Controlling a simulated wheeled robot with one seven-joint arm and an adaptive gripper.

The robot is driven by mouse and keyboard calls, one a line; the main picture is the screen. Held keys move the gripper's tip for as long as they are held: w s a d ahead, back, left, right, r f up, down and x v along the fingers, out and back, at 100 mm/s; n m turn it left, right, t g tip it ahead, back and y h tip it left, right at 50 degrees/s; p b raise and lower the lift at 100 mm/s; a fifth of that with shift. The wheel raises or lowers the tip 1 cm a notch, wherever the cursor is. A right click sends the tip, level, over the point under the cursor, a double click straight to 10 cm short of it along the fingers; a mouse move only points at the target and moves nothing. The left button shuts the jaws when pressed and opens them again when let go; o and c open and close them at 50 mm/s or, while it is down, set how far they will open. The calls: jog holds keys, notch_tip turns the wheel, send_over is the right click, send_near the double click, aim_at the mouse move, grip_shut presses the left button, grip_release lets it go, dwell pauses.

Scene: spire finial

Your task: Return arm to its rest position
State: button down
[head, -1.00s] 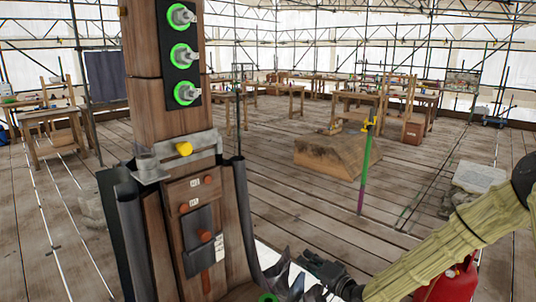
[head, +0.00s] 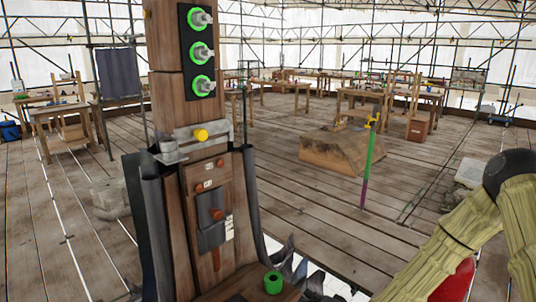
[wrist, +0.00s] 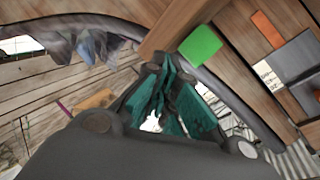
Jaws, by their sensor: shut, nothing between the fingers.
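In the wrist view my gripper (wrist: 162,90) has its teal-padded fingers together with nothing between them. In the head view the gripper is out of frame. My arm's pale, ribbed links fold at a dark joint at the right edge. The wooden spire post (head: 175,100) stands upright left of centre, with several green-ringed fittings and a yellow knob (head: 200,135) on a metal bracket (head: 172,150). A green cylinder (head: 273,283) sits low at its base. The green piece (wrist: 200,46) shows just beyond the fingers in the wrist view, apparently apart from them.
A red object (head: 457,284) stands low at the right, partly behind my arm. A wooden block (head: 343,150) and a green-and-purple pole (head: 369,165) stand on the plank floor. Workbenches line the back. The floor right of the post is mostly clear.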

jog(key=s+f+n+g+h, duration=0.15)
jog(key=s+f+g, duration=0.25)
jog(key=s+f, duration=0.6)
jog(key=s+d+f+n+g+h, duration=0.1)
jog(key=s+d+f+g+h, duration=0.15)
jog(key=s, duration=0.75)
jog(key=s+d+f+n+g+h, duration=0.1)
jog(key=s+d+f+g+h, duration=0.2)
jog(key=s, duration=0.7)
jog(key=s+d+f+n+g+h, duration=0.1)
jog(key=s+d+f+n+g, duration=0.2)
jog(key=s, duration=0.8)
notch_tip(320, 180, down, 22)
jog(key=d+m+t+b, duration=0.1)
jog(key=b, duration=2.1)
notch_tip(320, 180, up, 14)
jog(key=p, duration=1.4)
jog(key=shift+d+r, duration=0.15)
